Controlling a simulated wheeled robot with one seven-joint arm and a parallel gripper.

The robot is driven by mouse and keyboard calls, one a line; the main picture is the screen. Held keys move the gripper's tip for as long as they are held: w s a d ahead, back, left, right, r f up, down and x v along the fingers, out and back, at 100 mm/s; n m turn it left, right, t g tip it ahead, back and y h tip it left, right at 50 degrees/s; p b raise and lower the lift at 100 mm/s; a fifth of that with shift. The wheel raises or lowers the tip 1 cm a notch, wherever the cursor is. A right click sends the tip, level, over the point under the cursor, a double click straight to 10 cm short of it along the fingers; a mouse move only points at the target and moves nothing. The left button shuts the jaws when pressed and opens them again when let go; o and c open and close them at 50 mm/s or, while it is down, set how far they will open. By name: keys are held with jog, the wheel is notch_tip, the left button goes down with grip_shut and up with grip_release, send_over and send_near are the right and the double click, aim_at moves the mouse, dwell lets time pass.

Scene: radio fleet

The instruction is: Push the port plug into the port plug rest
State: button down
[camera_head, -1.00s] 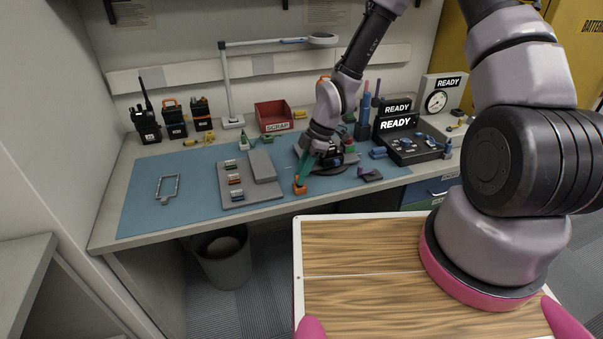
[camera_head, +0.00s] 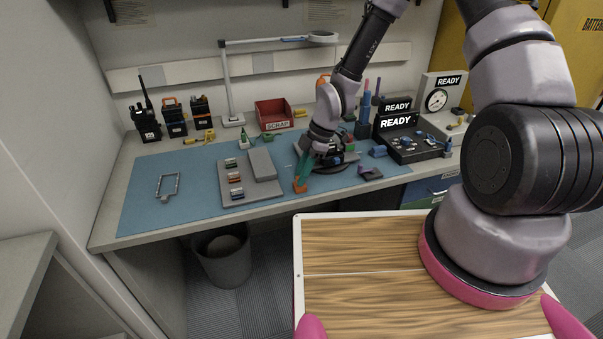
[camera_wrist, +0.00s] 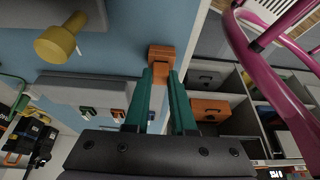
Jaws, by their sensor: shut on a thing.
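My gripper (camera_head: 304,172) has long green fingers that point down near the front edge of the blue mat (camera_head: 145,205). It is shut on the upper part of a small orange piece, which I take to be the port plug (camera_wrist: 161,73). A wider orange block (camera_wrist: 162,51) sits at the fingertips in the wrist view; it also shows on the mat in the head view (camera_head: 299,188). This block looks like the port plug rest. Plug and block are similar in colour, so I cannot tell where they meet or how deep the plug sits.
A grey rack with coloured clips (camera_head: 238,196) and a grey block (camera_head: 262,164) lie left of my gripper. A dark device (camera_head: 335,162) is just behind it. A small dark part (camera_head: 371,173) lies to the right. The left mat holds a metal frame (camera_head: 168,186).

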jog(key=shift+f, duration=0.1)
dwell(0.3)
jog(key=shift+c, duration=1)
grip_release()
jog(key=shift+r, duration=2.55)
